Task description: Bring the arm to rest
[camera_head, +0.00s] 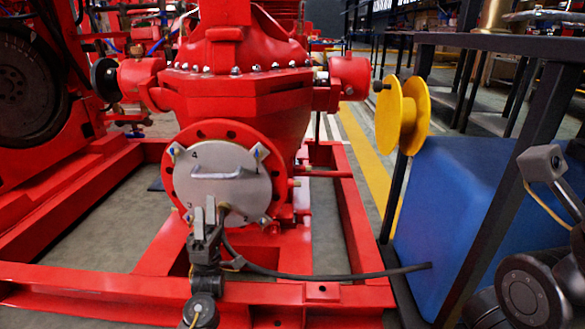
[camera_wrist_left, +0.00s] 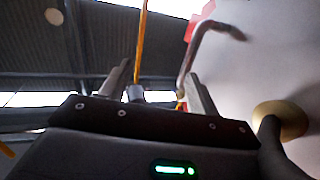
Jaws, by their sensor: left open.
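My left gripper (camera_head: 205,208) stands upright in front of the lower part of a round grey cover plate (camera_head: 210,160) on the red pump's flange. Its two fingers are apart; in the left wrist view the gripper (camera_wrist_left: 160,82) is open with no object clearly held. A bent metal handle (camera_head: 217,175) is on the plate, above the fingertips; in the left wrist view the handle (camera_wrist_left: 192,58) rises beyond the right finger. I cannot tell whether a finger touches it. My right gripper is not in view; dark arm parts show at the right edge.
The red base frame (camera_head: 170,290) surrounds the pump. A blue box (camera_head: 445,210) and a yellow reel (camera_head: 388,115) with a dark metal stand (camera_head: 510,150) are at right.

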